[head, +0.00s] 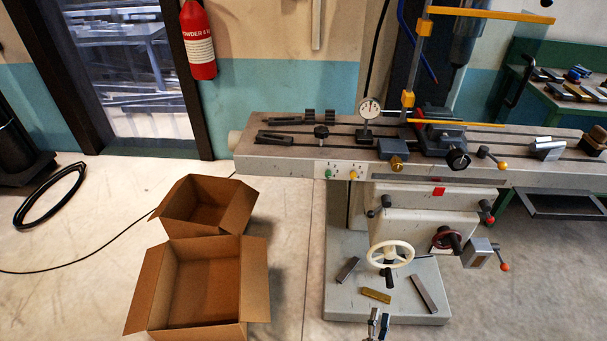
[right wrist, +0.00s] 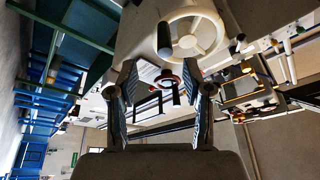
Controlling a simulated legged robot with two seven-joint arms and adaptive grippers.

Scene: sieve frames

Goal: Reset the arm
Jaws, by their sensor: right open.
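My right gripper (head: 378,324) shows at the bottom edge of the head view, in front of the grey machine base. Its two fingertips point up and stand apart. In the right wrist view the gripper (right wrist: 161,80) is open, with a finger on each side and nothing held between them. The white handwheel (right wrist: 190,35) of the machine lies beyond the fingers there. In the head view the handwheel (head: 391,254) is above the gripper and apart from it. Most of my right arm is out of the head view. My left gripper is in neither view.
A milling machine table (head: 300,155) spans the middle and right. Loose bars, including a brass one (head: 376,295), lie on its base (head: 345,303). Two open, empty-looking cardboard boxes (head: 250,285) (head: 240,207) stand at the left. A fire extinguisher (head: 198,42) hangs behind.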

